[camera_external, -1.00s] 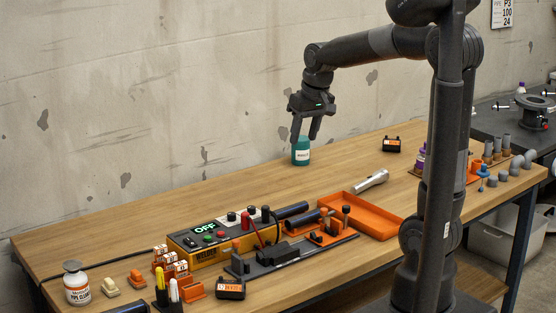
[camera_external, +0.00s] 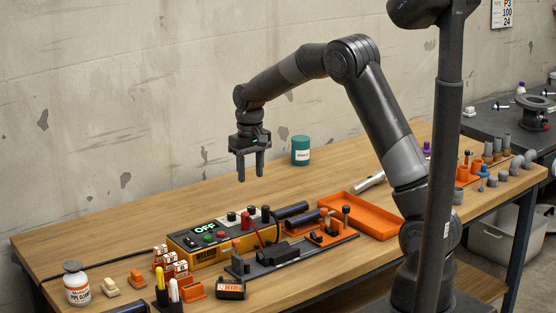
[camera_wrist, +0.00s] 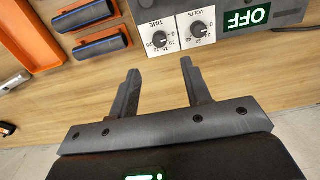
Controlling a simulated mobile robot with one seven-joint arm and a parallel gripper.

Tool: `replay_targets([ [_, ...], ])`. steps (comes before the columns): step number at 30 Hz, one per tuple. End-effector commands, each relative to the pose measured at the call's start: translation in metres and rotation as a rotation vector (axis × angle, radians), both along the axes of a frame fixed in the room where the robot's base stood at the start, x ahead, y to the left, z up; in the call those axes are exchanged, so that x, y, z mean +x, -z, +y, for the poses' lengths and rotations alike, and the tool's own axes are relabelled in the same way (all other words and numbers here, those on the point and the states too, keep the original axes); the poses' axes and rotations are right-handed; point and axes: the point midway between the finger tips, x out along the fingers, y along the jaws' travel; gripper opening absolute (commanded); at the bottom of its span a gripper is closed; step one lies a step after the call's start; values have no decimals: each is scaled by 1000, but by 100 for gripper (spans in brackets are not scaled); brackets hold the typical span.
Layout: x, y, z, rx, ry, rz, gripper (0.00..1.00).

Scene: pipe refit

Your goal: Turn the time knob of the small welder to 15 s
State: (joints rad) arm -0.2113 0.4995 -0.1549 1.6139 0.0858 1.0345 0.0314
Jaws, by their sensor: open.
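The small welder (camera_external: 212,257) is a yellow and dark box on the bench with a lit OFF display (camera_external: 205,227). In the wrist view its panel appears upside down at the top edge, with the OFF display (camera_wrist: 246,19) at the right. The time knob (camera_wrist: 160,39) is a black dial on a white scale plate marked TIME; its pointer setting is too small to tell. The volts knob (camera_wrist: 198,29) sits to its right. My gripper (camera_external: 250,177) is open and empty, pointing down in the air above the bench, apart from the welder.
A fixture with black pipe pieces (camera_external: 291,210) and an orange tray (camera_external: 375,214) stand right of the welder. Small boxes, markers and a white bottle (camera_external: 77,286) stand left and in front.

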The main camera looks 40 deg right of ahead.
Motion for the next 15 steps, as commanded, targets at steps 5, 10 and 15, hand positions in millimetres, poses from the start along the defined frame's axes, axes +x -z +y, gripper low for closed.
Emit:
replay_targets([
  [5, -1, 31, 0, -1, -1, 5, 44],
  [10, -1, 64, 0, 0, 0, 4, 44],
  [15, -1, 88, 0, 0, 0, 3, 44],
])
